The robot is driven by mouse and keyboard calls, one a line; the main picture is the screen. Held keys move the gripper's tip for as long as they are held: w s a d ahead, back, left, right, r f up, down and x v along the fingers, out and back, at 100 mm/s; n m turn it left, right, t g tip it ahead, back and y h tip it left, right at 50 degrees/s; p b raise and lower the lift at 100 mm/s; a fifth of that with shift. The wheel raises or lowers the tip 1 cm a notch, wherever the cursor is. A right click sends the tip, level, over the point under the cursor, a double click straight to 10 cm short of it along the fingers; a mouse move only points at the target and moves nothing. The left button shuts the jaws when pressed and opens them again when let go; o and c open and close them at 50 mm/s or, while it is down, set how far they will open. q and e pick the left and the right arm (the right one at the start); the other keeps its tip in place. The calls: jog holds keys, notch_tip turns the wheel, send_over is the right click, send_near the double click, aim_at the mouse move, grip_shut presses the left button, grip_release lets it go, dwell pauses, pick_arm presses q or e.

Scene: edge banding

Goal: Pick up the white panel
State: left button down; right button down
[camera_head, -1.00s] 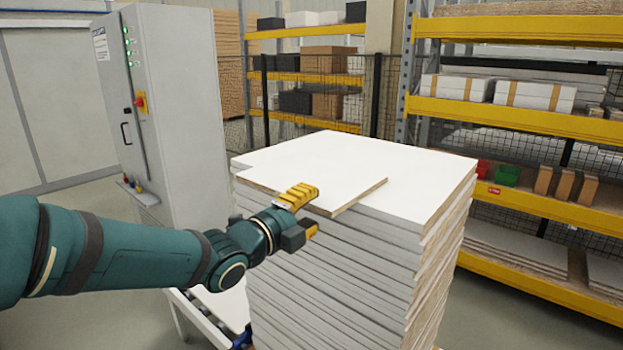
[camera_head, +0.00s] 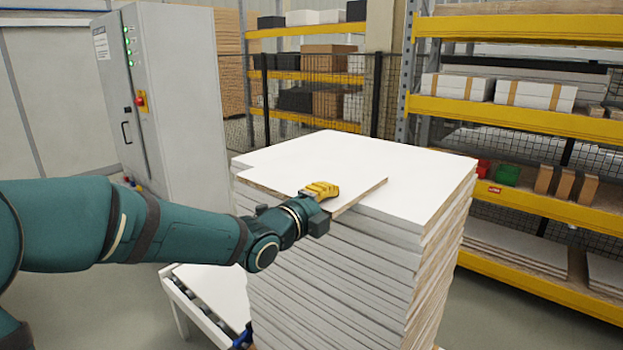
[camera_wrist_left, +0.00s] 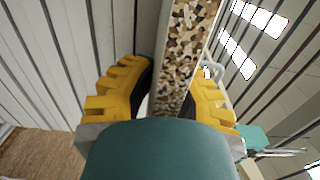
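The white panel (camera_head: 300,172) lies flat on top of a stack of white boards (camera_head: 400,180), with its near edge sticking out past the stack's front. My left gripper (camera_head: 320,203) is at that overhanging near edge, one yellow finger above the panel and the other hidden below it. In the left wrist view, the panel's speckled chipboard edge (camera_wrist_left: 185,60) runs between the two yellow fingers (camera_wrist_left: 172,95). A narrow gap shows on the left finger's side; the fingers look open around the panel. My right gripper is not in view.
A grey control cabinet (camera_head: 175,95) stands left of the stack. A roller conveyor (camera_head: 205,300) is low at the front left. Yellow-beamed shelving (camera_head: 520,115) with boxes stands at the right, with black mesh fencing behind the stack.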

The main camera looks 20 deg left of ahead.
pick_arm(q)
jog(key=shift+r, duration=0.15)
dwell(0.3)
notch_tip(320, 180, up, 10)
jog(key=shift+f+p, duration=0.25)
jog(key=shift+p, duration=0.55)
jog(key=s+a+r+p, duration=0.4)
jog(key=s+r+p, duration=0.6)
jog(key=s, duration=0.1)
jog(key=shift+s+r+p, duration=0.2)
jog(key=shift+r+p, duration=0.05)
jog(key=shift+p, duration=0.05)
jog(key=shift+w, duration=0.1)
